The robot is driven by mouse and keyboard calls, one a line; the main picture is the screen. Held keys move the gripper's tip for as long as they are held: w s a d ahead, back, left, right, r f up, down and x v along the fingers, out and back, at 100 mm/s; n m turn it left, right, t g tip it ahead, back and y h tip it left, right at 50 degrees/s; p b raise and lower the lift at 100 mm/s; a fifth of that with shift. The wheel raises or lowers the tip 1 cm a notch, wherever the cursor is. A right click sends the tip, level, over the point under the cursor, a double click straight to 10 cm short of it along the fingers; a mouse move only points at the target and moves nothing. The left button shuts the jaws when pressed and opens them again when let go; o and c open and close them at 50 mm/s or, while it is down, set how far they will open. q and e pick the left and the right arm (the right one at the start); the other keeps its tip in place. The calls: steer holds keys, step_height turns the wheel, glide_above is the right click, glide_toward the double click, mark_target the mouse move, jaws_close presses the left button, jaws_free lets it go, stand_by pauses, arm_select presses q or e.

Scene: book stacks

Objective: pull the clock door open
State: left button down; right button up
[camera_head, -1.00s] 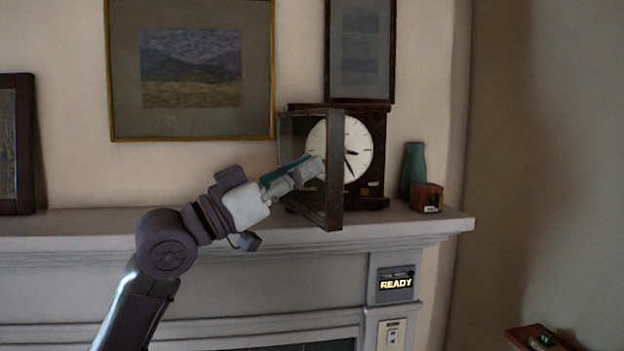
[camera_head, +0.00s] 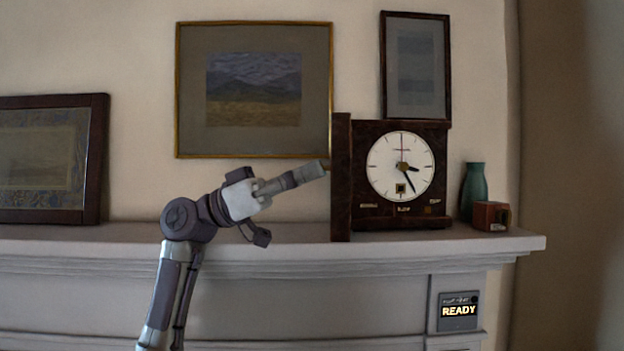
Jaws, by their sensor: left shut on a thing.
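A dark wooden clock (camera_head: 365,140) with a round white face (camera_head: 382,178) stands upright on the mantel shelf. Its door (camera_head: 341,200) is swung out at the clock's left side and shows nearly edge-on as a tall dark strip, leaving the face uncovered. My left gripper (camera_head: 318,171) reaches in from the left, shut on the door, with its tips at the strip's left side about mid-height. The exact grip on the door is too small to make out. My right gripper is not in view.
A green vase (camera_head: 474,190) and a small reddish-brown box (camera_head: 491,216) stand right of the clock on the mantel (camera_head: 300,236). A framed picture (camera_head: 50,158) leans at the left. Two frames hang on the wall. A panel reading READY (camera_head: 459,311) is below.

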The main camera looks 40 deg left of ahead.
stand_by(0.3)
arm_select(q)
steer(key=c, duration=1.1)
jaws_free()
steer(key=v, duration=1.2)
steer(key=shift+w, duration=0.1)
